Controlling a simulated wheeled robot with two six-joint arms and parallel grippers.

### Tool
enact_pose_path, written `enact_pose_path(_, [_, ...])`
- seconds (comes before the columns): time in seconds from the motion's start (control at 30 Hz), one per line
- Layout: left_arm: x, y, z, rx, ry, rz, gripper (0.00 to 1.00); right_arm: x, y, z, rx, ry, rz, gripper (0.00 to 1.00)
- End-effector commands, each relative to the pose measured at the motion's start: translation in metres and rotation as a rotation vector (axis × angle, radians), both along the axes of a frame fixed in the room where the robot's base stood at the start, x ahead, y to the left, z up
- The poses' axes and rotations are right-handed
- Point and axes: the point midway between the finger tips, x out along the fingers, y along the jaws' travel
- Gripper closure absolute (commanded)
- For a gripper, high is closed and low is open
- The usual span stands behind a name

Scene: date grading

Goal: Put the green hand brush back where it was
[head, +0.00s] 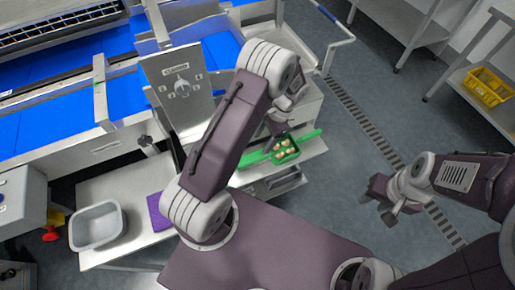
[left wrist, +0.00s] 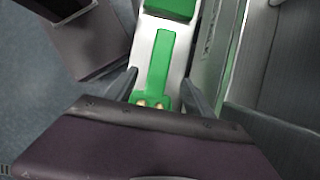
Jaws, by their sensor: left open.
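A long green piece that looks like the hand brush (head: 255,159) lies on the steel ledge in the head view, beside a small green tray of dates (head: 297,153). In the left wrist view a flat green handle shape (left wrist: 161,62) shows on a pale surface between my fingers, apart from them. My left gripper (head: 277,125) is open above the ledge; its two fingers (left wrist: 160,82) show spread in the wrist view. My gripper body hides the lower end of the green shape. My right gripper (head: 377,205) appears open and empty over the floor.
A grey tub (head: 98,224) and a purple item (head: 157,212) are on the lower bench at left. A yellow crate (head: 487,87) is on a far-right shelf. A green block (left wrist: 170,8) shows at the wrist view's top.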

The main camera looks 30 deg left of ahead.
Motion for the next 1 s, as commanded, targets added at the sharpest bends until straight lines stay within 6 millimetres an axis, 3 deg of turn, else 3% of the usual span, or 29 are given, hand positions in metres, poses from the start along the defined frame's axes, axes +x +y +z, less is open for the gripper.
enact_pose_path(0.27, [0.003,-0.004,0.014,-0.002,-0.005,0.006,0.38,0.000,0.000,0.001,0.000,0.000,0.000,0.64])
enact_pose_path(0.37, [-0.005,-0.006,0.032,-0.024,-0.059,0.074,0.38,0.000,0.000,0.001,0.000,0.000,0.000,0.64])
enact_pose_path(0.5, [-0.039,-0.014,0.077,-0.088,-0.217,0.296,0.38,0.000,0.000,0.001,0.000,0.000,0.000,0.64])
enact_pose_path(0.63, [-0.079,-0.019,0.106,-0.145,-0.359,0.519,0.38,0.000,0.000,0.001,0.000,0.000,0.000,0.64])
enact_pose_path(0.8, [-0.112,-0.022,0.118,-0.186,-0.462,0.696,0.38,0.000,0.000,0.001,0.000,0.000,0.000,0.64])
enact_pose_path(1.0, [-0.117,-0.022,0.118,-0.191,-0.474,0.722,0.38,0.000,0.000,0.001,0.000,0.000,0.000,0.64])
